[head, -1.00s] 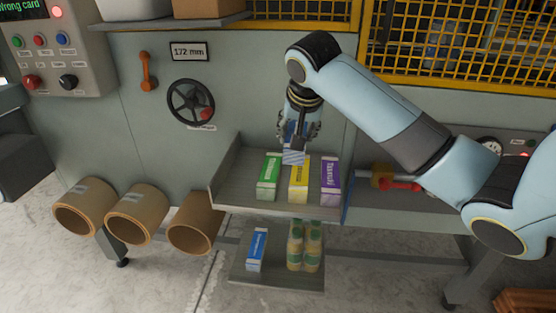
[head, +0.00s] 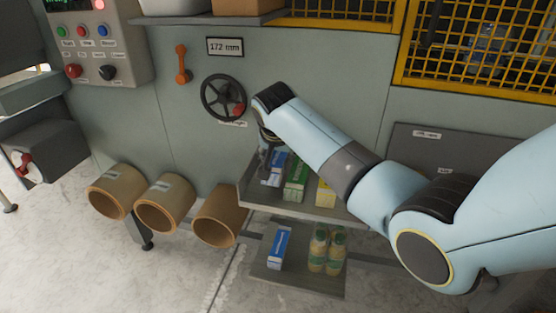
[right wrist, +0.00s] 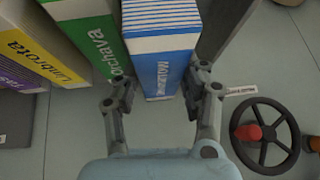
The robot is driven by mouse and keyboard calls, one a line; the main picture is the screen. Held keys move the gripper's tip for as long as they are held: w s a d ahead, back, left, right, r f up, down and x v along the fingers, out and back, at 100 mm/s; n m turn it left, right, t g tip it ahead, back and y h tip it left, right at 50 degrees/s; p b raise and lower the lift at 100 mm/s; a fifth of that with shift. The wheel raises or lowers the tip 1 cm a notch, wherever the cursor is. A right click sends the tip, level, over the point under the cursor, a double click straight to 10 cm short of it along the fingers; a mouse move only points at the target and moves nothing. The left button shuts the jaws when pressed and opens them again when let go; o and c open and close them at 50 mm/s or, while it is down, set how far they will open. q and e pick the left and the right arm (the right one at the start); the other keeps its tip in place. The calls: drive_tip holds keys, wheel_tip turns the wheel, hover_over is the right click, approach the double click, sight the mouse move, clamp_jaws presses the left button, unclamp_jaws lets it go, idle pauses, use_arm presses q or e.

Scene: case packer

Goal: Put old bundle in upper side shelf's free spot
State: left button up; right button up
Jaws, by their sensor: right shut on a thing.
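A blue and white bundle (head: 274,172) is at the left end of the upper side shelf (head: 300,211), left of the green bundle (head: 296,180). My right gripper (head: 265,160) is shut on the blue bundle, with its fingers on either side of it in the right wrist view (right wrist: 160,88). There the bundle (right wrist: 165,50) shows a striped end and stands close beside the green bundle (right wrist: 92,35). I cannot tell whether its base rests on the shelf. The yellow bundle (head: 325,193) is partly behind my right arm. My left gripper is not in view.
The lower shelf (head: 300,281) holds a blue carton (head: 279,247) and green-and-tan bottles (head: 327,250). A handwheel (head: 223,97) is on the panel behind the gripper. Open brown tubes (head: 165,203) stick out at the left. The shelf's left side wall is close to the bundle.

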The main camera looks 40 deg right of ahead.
sight(278, 160)
drive_tip(key=shift+f, duration=0.9)
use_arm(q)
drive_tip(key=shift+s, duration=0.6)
use_arm(e)
drive_tip(key=shift+f, duration=0.65)
drive_tip(key=o, duration=1.3)
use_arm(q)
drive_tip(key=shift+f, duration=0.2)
use_arm(e)
drive_tip(key=shift+r, duration=0.15)
drive_tip(key=v, duration=1.3)
drive_tip(key=shift+w+d+r, duration=0.1)
drive_tip(key=shift+w+d, duration=0.1)
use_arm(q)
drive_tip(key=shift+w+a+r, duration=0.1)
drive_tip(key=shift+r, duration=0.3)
